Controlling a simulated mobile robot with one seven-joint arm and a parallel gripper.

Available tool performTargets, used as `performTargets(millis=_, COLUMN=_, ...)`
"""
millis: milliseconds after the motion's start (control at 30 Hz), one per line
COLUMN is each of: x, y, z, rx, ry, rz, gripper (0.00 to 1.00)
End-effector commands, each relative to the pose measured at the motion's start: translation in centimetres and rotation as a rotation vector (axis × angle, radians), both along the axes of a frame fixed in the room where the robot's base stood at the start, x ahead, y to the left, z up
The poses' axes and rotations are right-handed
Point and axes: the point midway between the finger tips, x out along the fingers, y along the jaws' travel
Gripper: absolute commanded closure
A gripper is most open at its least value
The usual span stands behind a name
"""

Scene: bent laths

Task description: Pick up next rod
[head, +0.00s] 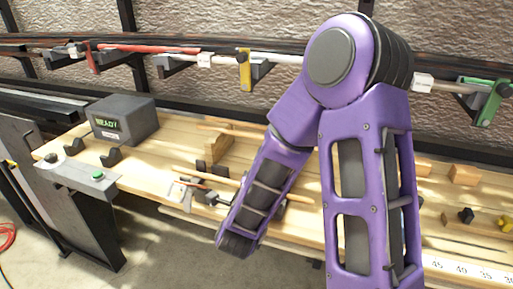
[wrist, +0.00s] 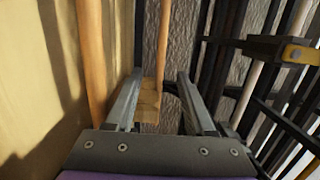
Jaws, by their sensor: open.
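My gripper (wrist: 160,74) is open in the wrist view, with its two grey fingers apart and nothing clasped between them. A thin wooden rod (wrist: 163,35) runs down from the top of that view towards the gap between the fingertips. A thicker-looking wooden rod (wrist: 92,60) lies to the left of the left finger. In the head view, a thin light rod (head: 190,177) lies along the bench and passes behind my purple arm. I cannot make out my gripper clearly in the head view.
A wooden block (wrist: 149,100) shows between the fingers. On the bench (head: 140,172) stand a grey box reading READY (head: 122,119), dark V-shaped supports (head: 110,157) and a green button (head: 97,174). A wall rack holds a long pale bar and clamps, including a yellow one (head: 244,70).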

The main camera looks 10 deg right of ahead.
Motion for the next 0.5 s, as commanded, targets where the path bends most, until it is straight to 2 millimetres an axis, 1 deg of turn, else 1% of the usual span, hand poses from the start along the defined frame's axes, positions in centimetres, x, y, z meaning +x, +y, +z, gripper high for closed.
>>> performTargets(millis=33, x=1.0, y=-0.5, z=0.2, rx=0.003, ry=0.002, rz=-0.004, gripper=0.46)
performTargets(millis=100, x=2.2, y=-0.9, z=0.1, rx=0.002, ry=0.003, rz=-0.002, gripper=0.46)
performTargets(millis=200, x=3.3, y=-1.3, z=0.1, rx=0.002, ry=0.002, rz=0.000, gripper=0.46)
performTargets(millis=367, x=4.2, y=-1.6, z=0.1, rx=0.001, ry=0.003, rz=0.000, gripper=0.46)
performTargets(millis=500, x=6.0, y=-2.2, z=0.3, rx=0.003, ry=0.003, rz=-0.002, gripper=0.46)
